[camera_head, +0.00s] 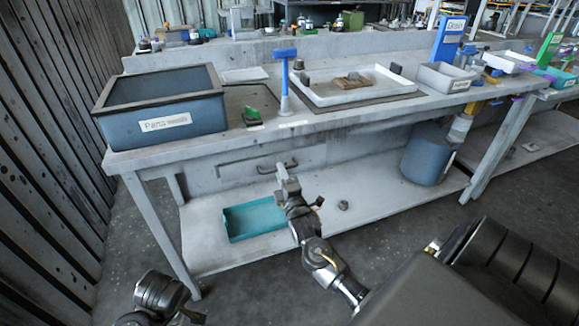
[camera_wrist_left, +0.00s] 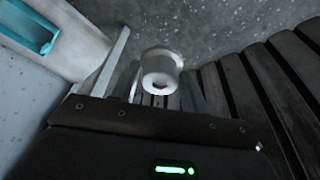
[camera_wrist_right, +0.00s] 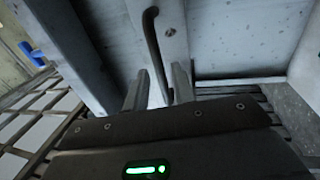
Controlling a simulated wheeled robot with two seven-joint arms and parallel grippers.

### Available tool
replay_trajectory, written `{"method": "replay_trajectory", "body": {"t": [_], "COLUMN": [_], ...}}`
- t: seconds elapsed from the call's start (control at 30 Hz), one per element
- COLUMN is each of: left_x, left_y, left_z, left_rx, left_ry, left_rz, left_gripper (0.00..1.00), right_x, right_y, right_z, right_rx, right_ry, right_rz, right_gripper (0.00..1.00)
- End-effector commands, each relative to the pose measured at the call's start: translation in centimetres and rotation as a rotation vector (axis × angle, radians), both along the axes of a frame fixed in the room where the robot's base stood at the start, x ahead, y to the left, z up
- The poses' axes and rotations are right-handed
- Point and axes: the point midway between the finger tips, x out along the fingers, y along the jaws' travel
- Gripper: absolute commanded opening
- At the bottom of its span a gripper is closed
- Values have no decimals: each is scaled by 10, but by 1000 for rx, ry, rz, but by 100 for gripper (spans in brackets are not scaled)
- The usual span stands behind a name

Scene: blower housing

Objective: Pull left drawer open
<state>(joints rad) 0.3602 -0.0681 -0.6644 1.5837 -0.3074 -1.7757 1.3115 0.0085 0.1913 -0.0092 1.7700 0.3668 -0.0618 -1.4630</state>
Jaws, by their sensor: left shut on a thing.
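The left drawer (camera_head: 235,169) is a grey front under the left part of the workbench, and it looks shut. Its dark bar handle (camera_head: 277,168) also shows in the right wrist view (camera_wrist_right: 152,42). My right gripper (camera_head: 284,183) is at the handle, with its fingers (camera_wrist_right: 160,78) apart and the lower end of the handle between them. I cannot tell whether they touch it. My left gripper (camera_wrist_left: 160,92) is low, away from the drawer, and shut on a white cylindrical part (camera_wrist_left: 161,70). In the head view only dark links of my left arm show, at the bottom left.
A teal tray (camera_head: 228,224) lies on the lower shelf (camera_head: 205,257) below the drawer. A blue bin (camera_head: 427,157) stands at the shelf's right. On the bench are a blue parts box (camera_head: 150,112), a blue stand (camera_head: 285,75) and a white tray (camera_head: 335,98). The floor in front is open.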

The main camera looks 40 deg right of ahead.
Motion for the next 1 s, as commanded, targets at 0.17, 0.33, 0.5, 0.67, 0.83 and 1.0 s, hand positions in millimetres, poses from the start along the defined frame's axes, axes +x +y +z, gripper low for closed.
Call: {"method": "replay_trajectory", "body": {"t": [0.17, 0.33, 0.5, 0.67, 0.83, 1.0], "left_x": [0, 0, 0, 0, 0, 0], "left_y": [-2, -3, -3, -3, -3, -31], "left_z": [-1, -1, -1, -1, -1, 0], "left_rx": [-1, -1, -1, -1, -1, -1], "left_ry": [0, 0, 0, 0, 0, -1], "left_rz": [-4, -5, -5, -5, -5, -10], "left_gripper": [19, 19, 19, 19, 19, 19], "right_x": [13, 15, 15, 15, 15, 14], "right_y": [-7, -9, -9, -9, -8, -37], "right_z": [3, 3, 3, 3, 3, 4], "right_rx": [0, 0, 0, 0, 0, -4], "right_ry": [1, 2, 1, 1, 1, 1], "right_rz": [-4, -4, -4, -5, -4, -9], "right_gripper": [26, 26, 26, 5, 0, 0]}}
